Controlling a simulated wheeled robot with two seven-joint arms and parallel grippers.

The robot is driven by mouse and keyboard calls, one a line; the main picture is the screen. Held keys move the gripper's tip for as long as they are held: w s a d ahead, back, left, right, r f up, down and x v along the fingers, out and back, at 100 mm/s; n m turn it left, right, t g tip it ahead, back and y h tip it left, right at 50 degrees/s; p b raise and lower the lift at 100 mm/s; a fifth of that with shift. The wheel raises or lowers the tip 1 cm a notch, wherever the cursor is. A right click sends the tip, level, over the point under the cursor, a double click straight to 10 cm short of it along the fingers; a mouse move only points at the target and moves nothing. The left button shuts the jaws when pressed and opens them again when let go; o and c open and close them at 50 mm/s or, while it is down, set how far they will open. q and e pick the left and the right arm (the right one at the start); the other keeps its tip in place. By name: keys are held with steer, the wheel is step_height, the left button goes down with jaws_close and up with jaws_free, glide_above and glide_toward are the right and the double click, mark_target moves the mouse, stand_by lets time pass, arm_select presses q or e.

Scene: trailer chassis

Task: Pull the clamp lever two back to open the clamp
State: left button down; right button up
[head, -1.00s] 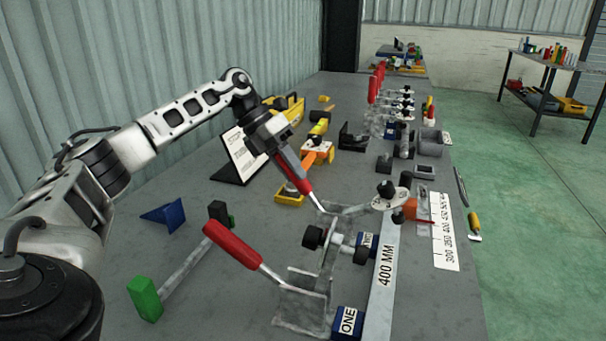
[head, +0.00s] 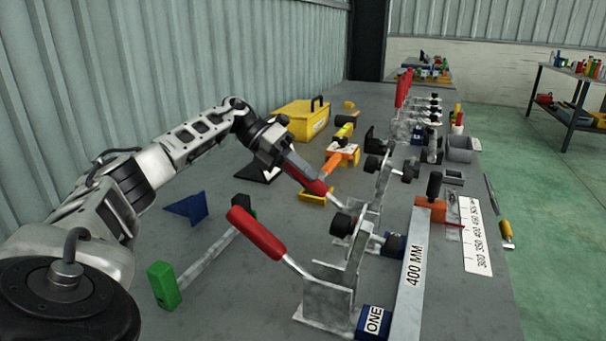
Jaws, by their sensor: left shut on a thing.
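My left gripper (head: 293,166) is shut on the red handle of clamp lever two (head: 317,188), which is tilted low and back to the left. The arm of clamp two (head: 384,182), with black knobs at its top, stands raised, clear of the long 400 MM bar (head: 411,262). A blue block (head: 393,243) beside it is partly hidden by clamp one. Clamp one (head: 328,306) stands nearer, its red lever (head: 256,233) also leaning back left and its arm raised. My right gripper is not in view.
A green-ended bar (head: 164,285) and a blue wedge (head: 187,207) lie left of the clamps. A yellow toolbox (head: 303,118) and a yellow-orange tool (head: 341,152) are behind the gripper. More red-levered clamps (head: 402,88) stand farther back. A ruler plate (head: 474,236) lies at right.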

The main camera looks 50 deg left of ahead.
arm_select(q)
steer(key=c, duration=1.1)
jaws_free()
steer(key=shift+a, duration=0.1)
steer(key=shift+c, duration=0.2)
steer(key=p+v, duration=0.2)
steer(key=v, duration=1)
steer(key=shift+p, duration=0.3)
steer(key=shift+s, duration=0.1)
